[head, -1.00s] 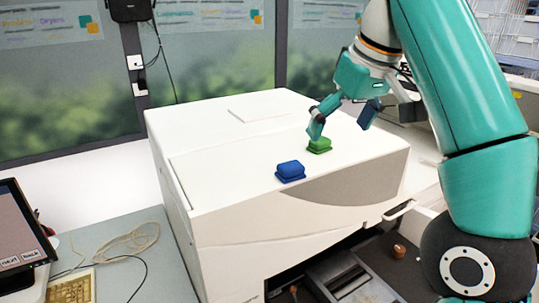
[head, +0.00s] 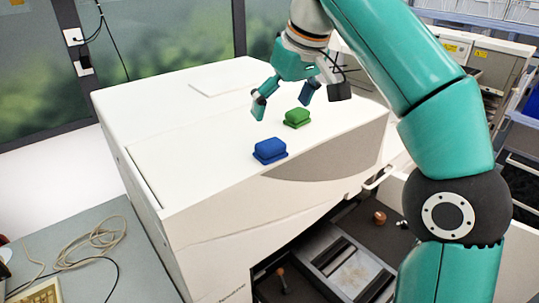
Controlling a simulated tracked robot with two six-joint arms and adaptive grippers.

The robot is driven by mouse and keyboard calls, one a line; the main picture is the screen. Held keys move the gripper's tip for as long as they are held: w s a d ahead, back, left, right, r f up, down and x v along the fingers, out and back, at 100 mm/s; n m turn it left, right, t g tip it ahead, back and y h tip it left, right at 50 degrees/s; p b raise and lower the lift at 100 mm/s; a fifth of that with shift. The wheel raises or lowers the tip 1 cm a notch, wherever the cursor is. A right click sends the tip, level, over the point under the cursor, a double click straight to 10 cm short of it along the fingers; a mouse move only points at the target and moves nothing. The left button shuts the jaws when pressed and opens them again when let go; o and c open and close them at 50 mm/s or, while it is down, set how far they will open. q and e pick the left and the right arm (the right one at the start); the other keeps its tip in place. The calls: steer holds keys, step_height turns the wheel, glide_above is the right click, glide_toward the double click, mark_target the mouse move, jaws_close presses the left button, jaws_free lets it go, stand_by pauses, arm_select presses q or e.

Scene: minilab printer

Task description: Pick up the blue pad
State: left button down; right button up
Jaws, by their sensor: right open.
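The blue pad (head: 270,151) sits on the white top of the printer (head: 170,120), near its front edge. A green pad (head: 297,118) lies just behind it and to the right. My right gripper (head: 282,107) is open and empty, with its fingers pointing down. One finger is behind the blue pad and the other is near the far side of the green pad. It appears to be above the printer top and apart from the blue pad. My left gripper is not in view.
The printer's front is open below, showing a dark bay with a metal tray (head: 345,262). A grey table (head: 95,275) with a coiled beige cable (head: 98,238) stands at the left. The printer top left of the pads is clear.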

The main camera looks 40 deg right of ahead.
steer(key=b, duration=0.1)
glide_above(271, 143)
steer(key=s, duration=0.2)
steer(key=f, duration=0.4)
steer(key=shift+w+d+f, duration=0.1)
steer(key=shift+w+f, duration=0.15)
steer(key=shift+f, duration=0.05)
steer(key=shift+s+b+x, duration=0.15)
steer(key=shift+b+x, duration=0.2)
steer(key=shift+x, duration=0.85)
steer(key=shift+s+b+x, duration=0.15)
steer(key=shift+b+x, duration=0.15)
steer(key=shift+x, duration=0.85)
steer(key=shift+w+f, duration=0.3)
steer(key=shift+f, duration=0.3)
steer(key=c, duration=1.1)
steer(key=shift+r, duration=0.1)
steer(key=shift+c, duration=0.2)
